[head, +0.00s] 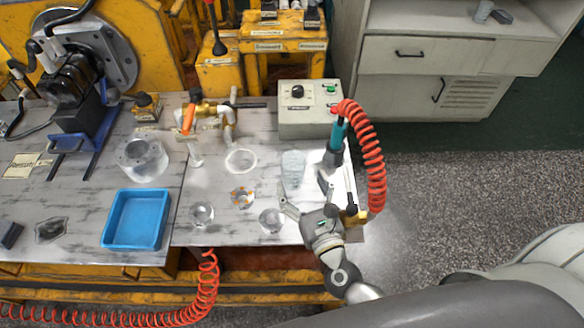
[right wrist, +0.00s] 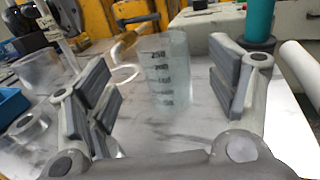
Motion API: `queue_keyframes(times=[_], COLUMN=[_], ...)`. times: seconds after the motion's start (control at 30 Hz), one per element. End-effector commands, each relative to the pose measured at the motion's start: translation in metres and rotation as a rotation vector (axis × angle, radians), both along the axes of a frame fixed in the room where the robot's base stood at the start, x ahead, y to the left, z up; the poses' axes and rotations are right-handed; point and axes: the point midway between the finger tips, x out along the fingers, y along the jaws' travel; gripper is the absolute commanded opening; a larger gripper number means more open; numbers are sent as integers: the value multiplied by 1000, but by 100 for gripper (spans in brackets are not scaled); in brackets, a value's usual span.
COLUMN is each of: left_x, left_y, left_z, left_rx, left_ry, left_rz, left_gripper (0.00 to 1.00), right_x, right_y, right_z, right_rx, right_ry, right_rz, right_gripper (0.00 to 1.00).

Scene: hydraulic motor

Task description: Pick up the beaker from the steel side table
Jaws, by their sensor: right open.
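The beaker (head: 293,170) is clear glass and stands on the steel side table (head: 222,178), near its right part. In the right wrist view the beaker (right wrist: 166,70) is upright with dark graduation marks and shows between the two fingers, beyond their tips. My right gripper (head: 306,200) is open and empty, just in front of the beaker in the head view. The right gripper (right wrist: 160,85) shows spread fingers with grey pads on both sides of the beaker, apart from it. My left gripper is not in view.
A teal-handled tool (head: 338,134) with a coiled red hose (head: 374,160) stands close right of the beaker. A control box (head: 306,122) is behind it. Small clear parts (head: 271,220) lie to the left. A blue tray (head: 135,218) is farther left.

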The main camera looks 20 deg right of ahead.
Motion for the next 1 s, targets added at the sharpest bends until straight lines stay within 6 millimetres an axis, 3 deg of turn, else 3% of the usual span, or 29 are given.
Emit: queue_keyframes(times=[0.17, 0.37, 0.63, 0.97, 1.0], left_x=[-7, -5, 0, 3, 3], left_y=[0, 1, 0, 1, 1], left_z=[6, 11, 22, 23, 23], left_rx=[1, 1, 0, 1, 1], left_ry=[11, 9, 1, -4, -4], left_rz=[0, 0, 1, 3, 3], left_gripper=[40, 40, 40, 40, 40], right_x=[21, 35, 71, 77, 77], right_y=[1, 0, -1, -1, -1], right_z=[1, 4, 6, 4, 4], right_rx=[0, 0, -2, 0, 0], right_ry=[0, -1, -1, 0, 1], right_rz=[0, 0, 0, 0, 0], right_gripper=[79, 79, 79, 79, 75])
